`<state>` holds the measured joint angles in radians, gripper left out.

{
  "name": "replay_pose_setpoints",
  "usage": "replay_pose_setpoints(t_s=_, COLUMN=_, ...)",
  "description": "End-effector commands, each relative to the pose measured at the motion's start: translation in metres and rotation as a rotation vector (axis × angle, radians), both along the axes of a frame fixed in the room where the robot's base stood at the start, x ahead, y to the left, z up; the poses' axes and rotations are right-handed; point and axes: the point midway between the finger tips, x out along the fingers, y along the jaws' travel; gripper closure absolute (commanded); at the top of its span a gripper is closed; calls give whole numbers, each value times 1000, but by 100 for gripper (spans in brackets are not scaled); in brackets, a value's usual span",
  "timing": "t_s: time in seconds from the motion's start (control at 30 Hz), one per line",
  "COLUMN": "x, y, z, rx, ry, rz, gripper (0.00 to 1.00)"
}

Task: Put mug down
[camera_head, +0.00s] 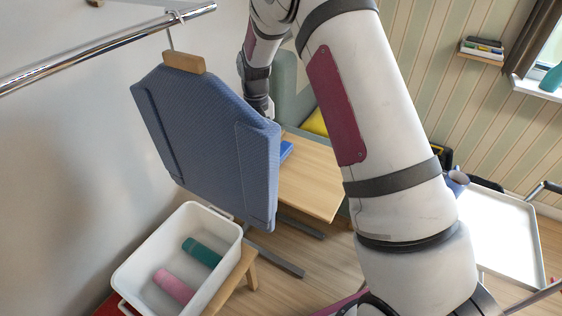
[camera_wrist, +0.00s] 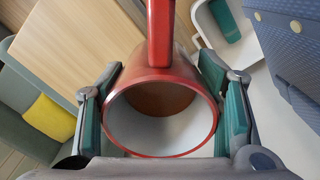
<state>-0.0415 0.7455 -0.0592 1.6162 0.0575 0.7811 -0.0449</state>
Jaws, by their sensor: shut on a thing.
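A red mug (camera_wrist: 125,85) with a pale interior is between the two dark green-padded fingers of my gripper (camera_wrist: 160,100) in the wrist view. My gripper is shut on it, one finger at each side. The mug's open rim faces the wrist camera and its handle points to the top of the picture. In the camera_head view the mug and my fingers are hidden behind the hanging blue garment. A light wooden table (camera_head: 308,185) stands beyond the garment; its top also shows in the wrist view (camera_wrist: 75,35).
The blue garment (camera_head: 205,145) hangs from a metal rail (camera_head: 110,50). A white bin (camera_head: 212,275) with a teal and a pink item stands below it. A blue object (camera_head: 286,150) lies on the table. A green sofa with a yellow cushion (camera_wrist: 48,118) is beside it. A white tray (camera_head: 497,235) stands right.

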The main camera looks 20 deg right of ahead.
Motion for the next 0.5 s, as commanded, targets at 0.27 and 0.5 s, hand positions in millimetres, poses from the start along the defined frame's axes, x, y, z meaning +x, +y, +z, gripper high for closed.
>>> replay_pose_setpoints(t_s=0.27, x=3, y=0, z=-64, rx=0, ry=1, rz=-1, gripper=86)
replay_pose_setpoints(t_s=0.5, x=-11, y=-32, z=-112, rx=0, ry=0, rz=-53, gripper=86)
